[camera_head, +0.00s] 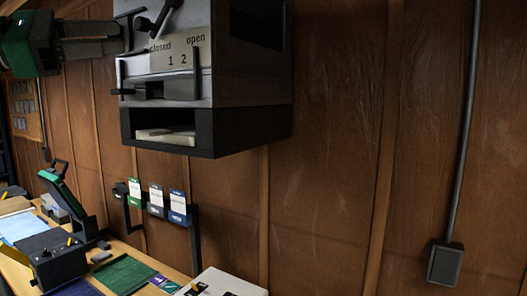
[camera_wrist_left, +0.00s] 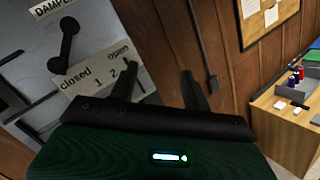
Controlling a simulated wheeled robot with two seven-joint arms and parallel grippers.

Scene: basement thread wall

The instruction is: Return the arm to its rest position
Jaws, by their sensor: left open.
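My left gripper (camera_head: 122,38) comes in from the upper left, green-bodied with dark grey fingers. It is open, with its fingertips close to the left side of a grey wall box. In the left wrist view the two dark fingers (camera_wrist_left: 160,75) stand apart with nothing between them. The box carries a black lever (camera_head: 160,18) and a plate (camera_head: 176,54) marked "closed", "1 2" and "open". The lever (camera_wrist_left: 66,45) also shows in the left wrist view, its lower end near the word "closed". I cannot tell whether the fingers touch the box. My right gripper is not in view.
The grey box (camera_head: 250,70) juts from the wood-panelled wall, with an open dark tray (camera_head: 240,130) below. Lower left, a bench holds a black box (camera_head: 52,258), a green mat (camera_head: 124,275) and cards. A conduit runs to a wall box (camera_head: 445,263) at right.

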